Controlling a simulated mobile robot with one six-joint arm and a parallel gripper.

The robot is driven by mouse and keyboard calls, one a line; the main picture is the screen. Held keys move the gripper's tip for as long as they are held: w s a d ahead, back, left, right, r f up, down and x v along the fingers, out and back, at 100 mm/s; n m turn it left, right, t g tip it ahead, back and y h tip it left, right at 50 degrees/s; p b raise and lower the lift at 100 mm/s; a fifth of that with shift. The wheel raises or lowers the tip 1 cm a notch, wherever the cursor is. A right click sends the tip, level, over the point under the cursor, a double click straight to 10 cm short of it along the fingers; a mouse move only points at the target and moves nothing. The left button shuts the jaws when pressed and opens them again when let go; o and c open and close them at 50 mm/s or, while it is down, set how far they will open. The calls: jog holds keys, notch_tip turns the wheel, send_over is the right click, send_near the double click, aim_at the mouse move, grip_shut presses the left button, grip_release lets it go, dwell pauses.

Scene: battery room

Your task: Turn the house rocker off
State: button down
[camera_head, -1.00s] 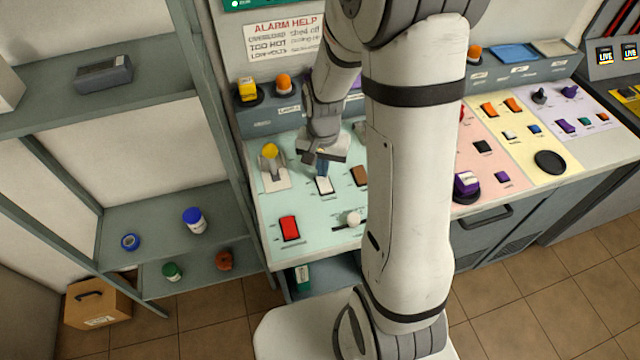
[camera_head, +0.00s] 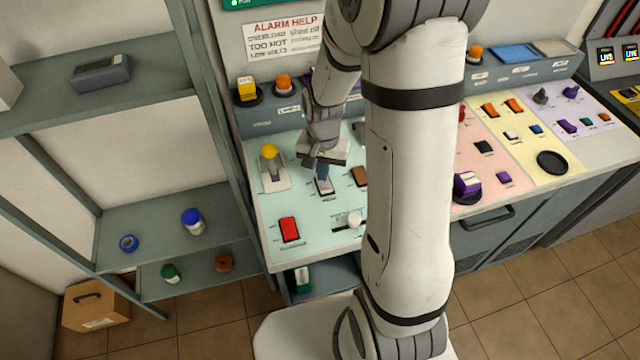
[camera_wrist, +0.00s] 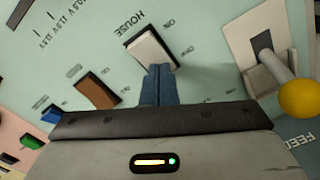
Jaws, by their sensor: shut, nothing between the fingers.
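The house rocker is a white rocker switch (camera_wrist: 151,48) in a dark frame, with the word HOUSE printed beside it in the wrist view. It also shows on the pale green panel in the head view (camera_head: 325,187). My gripper (camera_wrist: 158,68) is shut and empty. Its blue fingertips are at the near end of the rocker and look to be touching or just above it. They cover part of that end. In the head view my gripper (camera_head: 323,176) points down onto the rocker's far end. I cannot tell for certain which way the rocker is tilted.
A brown rocker (camera_wrist: 97,89) sits beside the white one. A lever with a yellow ball (camera_wrist: 298,98) stands close on the other side.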

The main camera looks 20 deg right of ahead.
notch_tip(320, 180, up, 7)
jog(key=p, duration=0.4)
jog(key=shift+p, duration=0.35)
dwell(0.3)
jog(key=s+a+r+n+t+b, duration=0.1)
jog(key=s+r+n, duration=0.5)
jog(key=s+r, duration=0.8)
jog(key=shift+s+r+t+b, duration=0.3)
jog(key=shift+r+t+b, duration=0.25)
jog(key=shift+t, duration=0.65)
